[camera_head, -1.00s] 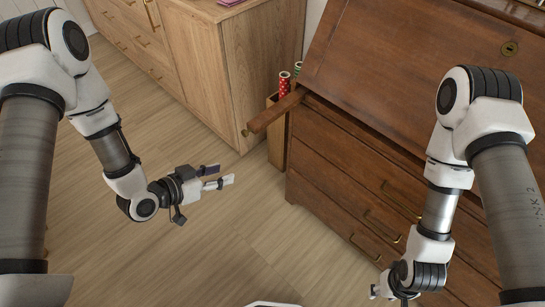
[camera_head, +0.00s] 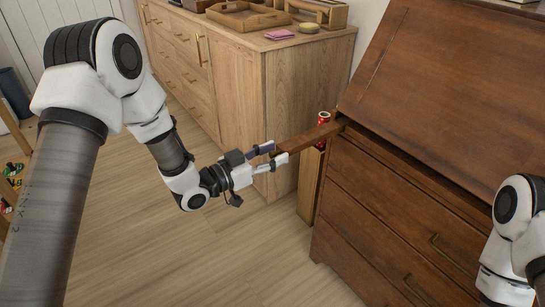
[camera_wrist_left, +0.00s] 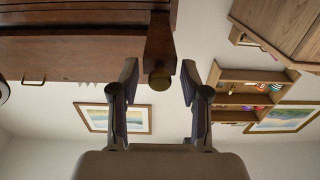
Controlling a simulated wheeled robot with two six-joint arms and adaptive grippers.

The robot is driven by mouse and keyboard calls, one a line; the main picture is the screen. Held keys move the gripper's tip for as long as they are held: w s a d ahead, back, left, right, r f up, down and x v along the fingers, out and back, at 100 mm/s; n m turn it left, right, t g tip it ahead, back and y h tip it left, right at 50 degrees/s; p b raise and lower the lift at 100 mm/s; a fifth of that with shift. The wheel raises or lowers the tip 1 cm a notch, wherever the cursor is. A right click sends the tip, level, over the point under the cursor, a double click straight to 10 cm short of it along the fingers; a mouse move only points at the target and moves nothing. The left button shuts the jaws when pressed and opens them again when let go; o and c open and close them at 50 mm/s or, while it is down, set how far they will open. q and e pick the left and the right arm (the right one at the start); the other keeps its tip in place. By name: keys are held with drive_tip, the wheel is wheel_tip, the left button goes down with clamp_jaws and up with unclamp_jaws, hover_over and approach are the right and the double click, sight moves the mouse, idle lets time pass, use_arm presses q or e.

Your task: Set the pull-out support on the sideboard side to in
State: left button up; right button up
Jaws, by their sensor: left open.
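The pull-out support (camera_head: 310,138) is a dark wooden bar sticking out from the upper left corner of the brown slant-front desk (camera_head: 410,190), on the sideboard side. My left gripper (camera_head: 275,154) is open at the bar's outer end. In the left wrist view the fingers of the left gripper (camera_wrist_left: 159,80) stand on either side of the knob, with gaps showing on both sides. My right gripper is out of view; only part of my right arm shows at the right edge.
The light wood sideboard (camera_head: 285,90) stands behind and left of the support, with trays on top. A tall narrow wooden box (camera_head: 309,185) holding a red patterned roll (camera_head: 323,118) stands between sideboard and desk. The floor (camera_head: 230,265) in front is clear.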

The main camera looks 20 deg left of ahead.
sight(324, 129)
use_arm(q)
clamp_jaws()
drive_tip(key=x, duration=1.6)
drive_tip(key=shift+w+d+p, duration=0.2)
drive_tip(key=shift+p, duration=0.2)
unclamp_jaws()
drive_tip(key=v, duration=1.2)
